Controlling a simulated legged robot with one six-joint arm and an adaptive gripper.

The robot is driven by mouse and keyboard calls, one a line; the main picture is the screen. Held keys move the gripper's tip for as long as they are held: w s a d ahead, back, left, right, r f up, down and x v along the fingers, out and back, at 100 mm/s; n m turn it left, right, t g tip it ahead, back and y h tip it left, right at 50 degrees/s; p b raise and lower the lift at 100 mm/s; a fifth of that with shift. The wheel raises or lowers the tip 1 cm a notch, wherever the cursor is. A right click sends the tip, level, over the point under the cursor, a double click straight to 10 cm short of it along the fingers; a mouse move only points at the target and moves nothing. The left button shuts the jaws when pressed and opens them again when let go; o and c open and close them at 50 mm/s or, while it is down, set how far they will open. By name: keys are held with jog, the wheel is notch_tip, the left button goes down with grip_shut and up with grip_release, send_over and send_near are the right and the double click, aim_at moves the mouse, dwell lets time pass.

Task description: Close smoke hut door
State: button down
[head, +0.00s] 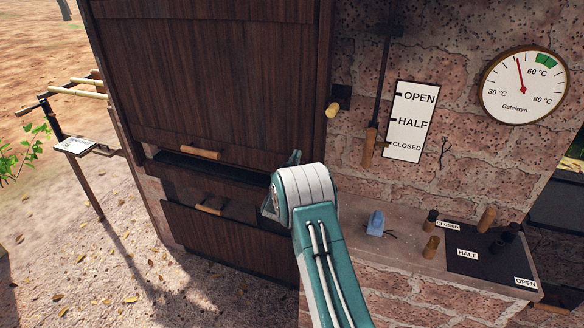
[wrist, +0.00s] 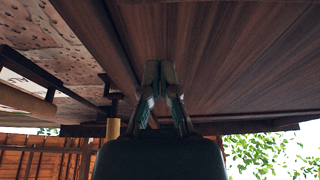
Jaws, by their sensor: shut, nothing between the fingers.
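The smoke hut door (head: 205,85) is a large dark wooden panel on the hut front, with a light wooden handle (head: 201,153) near its bottom edge. A dark gap shows just below that edge. My gripper (head: 294,158) is at the panel's lower right corner, mostly hidden behind my wrist in the head view. In the wrist view my gripper (wrist: 160,68) is shut and empty, its tips close to the dark wood panel (wrist: 230,65). I cannot tell whether they touch it.
A lower wooden panel (head: 230,240) with its own handle (head: 209,209) lies below. A latch with a wooden knob (head: 333,110) is right of the door. A brick wall (head: 450,100) with a gauge (head: 524,86) and a ledge (head: 400,222) stand right.

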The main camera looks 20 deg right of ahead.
aim_at(302, 144)
jog(key=x, duration=0.3)
jog(key=shift+d, duration=0.15)
jog(key=shift+f, duration=2.05)
jog(key=shift+a, duration=0.2)
notch_tip(302, 144, down, 12)
jog(key=shift+f, duration=0.2)
